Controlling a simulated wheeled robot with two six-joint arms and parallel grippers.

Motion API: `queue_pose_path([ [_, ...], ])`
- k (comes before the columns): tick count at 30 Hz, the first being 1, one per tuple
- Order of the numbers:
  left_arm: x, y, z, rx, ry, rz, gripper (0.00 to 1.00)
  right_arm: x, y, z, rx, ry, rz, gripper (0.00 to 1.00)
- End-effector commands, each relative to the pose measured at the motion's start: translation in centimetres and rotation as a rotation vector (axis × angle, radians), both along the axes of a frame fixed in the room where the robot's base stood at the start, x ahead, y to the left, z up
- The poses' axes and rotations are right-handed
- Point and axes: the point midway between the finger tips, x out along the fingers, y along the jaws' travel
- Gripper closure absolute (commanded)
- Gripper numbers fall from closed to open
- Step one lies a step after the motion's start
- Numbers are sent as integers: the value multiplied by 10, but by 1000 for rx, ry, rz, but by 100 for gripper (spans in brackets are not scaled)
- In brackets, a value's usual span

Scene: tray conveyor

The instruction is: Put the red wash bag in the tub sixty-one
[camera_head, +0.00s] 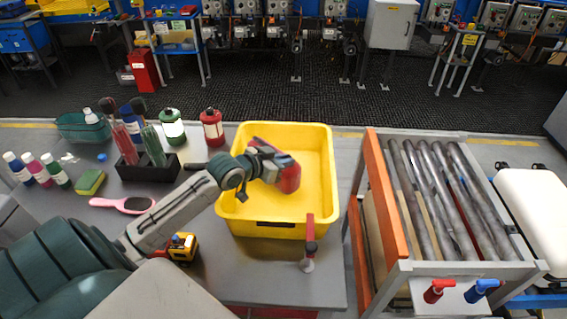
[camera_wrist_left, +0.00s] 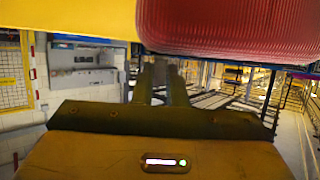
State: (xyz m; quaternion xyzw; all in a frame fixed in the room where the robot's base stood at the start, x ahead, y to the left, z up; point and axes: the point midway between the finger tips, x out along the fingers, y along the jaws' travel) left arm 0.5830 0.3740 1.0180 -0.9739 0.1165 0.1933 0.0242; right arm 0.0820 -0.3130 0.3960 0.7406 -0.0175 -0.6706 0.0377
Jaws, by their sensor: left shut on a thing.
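The red wash bag (camera_head: 289,178) is held by my left gripper (camera_head: 266,163), which is shut on it. In the head view the bag is over the inside of the yellow tub (camera_head: 318,150); its exact height above the tub floor is hard to tell. In the left wrist view the bag (camera_wrist_left: 230,28) fills the top right as a red ribbed surface, beyond my gripper fingers (camera_wrist_left: 163,82). The tub has a dark label on its front wall, but its number is not readable. My right gripper is not in view.
A red-handled tool (camera_head: 310,240) stands at the tub's front right corner. A roller conveyor (camera_head: 440,190) with an orange side rail (camera_head: 386,195) is to the right. Left of the tub are a black holder (camera_head: 150,170), bottles, a pink hairbrush (camera_head: 122,204) and a yellow toy vehicle (camera_head: 183,247).

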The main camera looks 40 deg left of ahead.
Motion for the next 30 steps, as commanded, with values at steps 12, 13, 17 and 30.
queue_pose_path([
  [12,0,0,-15,1,-2,-1,100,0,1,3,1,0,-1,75],
  [13,0,0,-16,1,-2,-1,100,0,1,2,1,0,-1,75],
  [17,0,0,-17,0,0,0,70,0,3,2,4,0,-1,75],
  [30,-5,2,-14,5,1,0,66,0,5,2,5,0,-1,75],
])
